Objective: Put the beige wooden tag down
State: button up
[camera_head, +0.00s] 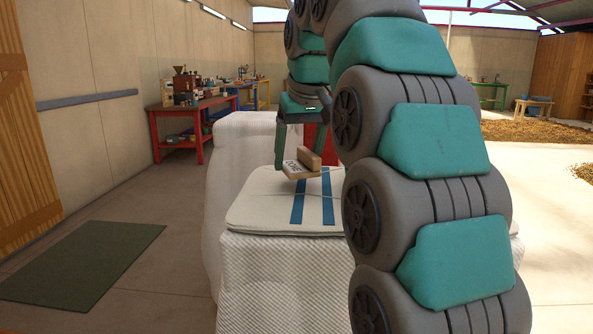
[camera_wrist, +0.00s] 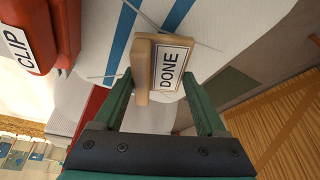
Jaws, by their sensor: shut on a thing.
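The beige wooden tag (camera_head: 302,171) is an L-shaped block with a white label. In the wrist view the tag (camera_wrist: 141,68) shows the label reading DONE. My gripper (camera_head: 296,160) is shut on it, with one green finger at each side in the wrist view (camera_wrist: 157,82). The tag is tilted in the head view and appears just above a pale cushion (camera_head: 262,204) with two blue stripes. I cannot tell whether its lower edge touches the cushion.
The cushion lies on a white, textured sack stack (camera_head: 270,270). Thin grey strands lie on the cushion. A green mat (camera_head: 80,262) is on the floor at left.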

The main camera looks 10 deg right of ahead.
aim_at(299, 166)
jog(key=shift+w+f, duration=0.1)
jog(key=shift+f, duration=1.75)
jog(key=o, duration=1.3)
jog(key=shift+f, duration=0.1)
